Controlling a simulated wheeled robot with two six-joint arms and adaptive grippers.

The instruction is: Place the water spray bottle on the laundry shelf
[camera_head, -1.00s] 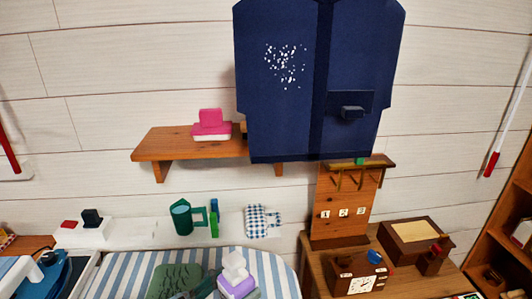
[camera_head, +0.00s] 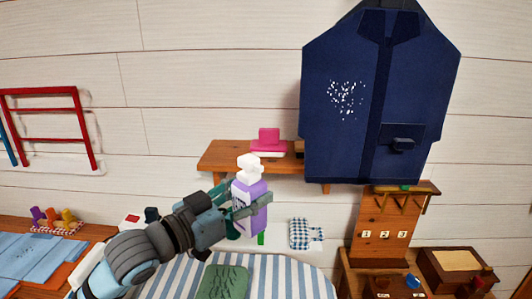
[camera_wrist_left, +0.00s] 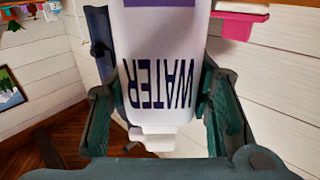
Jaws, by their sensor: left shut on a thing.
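The water spray bottle (camera_head: 249,207), purple and white with a white spray head, is upright in the air in the head view. My left gripper (camera_head: 236,206) is shut around its body. In the left wrist view the bottle (camera_wrist_left: 160,70) shows large, its WATER label upside down in the picture, between the two green fingers of my left gripper (camera_wrist_left: 160,110). The wooden wall shelf (camera_head: 222,156) is behind and above the bottle; the white spray head overlaps its front edge in the picture. My right gripper is not in view.
A pink item (camera_head: 269,139) sits on the shelf's middle. A dark blue jacket (camera_head: 350,130) hangs in front of the shelf's right part. The shelf's left part is bare. Below are a striped bed (camera_head: 290,277), a green cushion (camera_head: 222,281) and a checked cloth (camera_head: 305,233).

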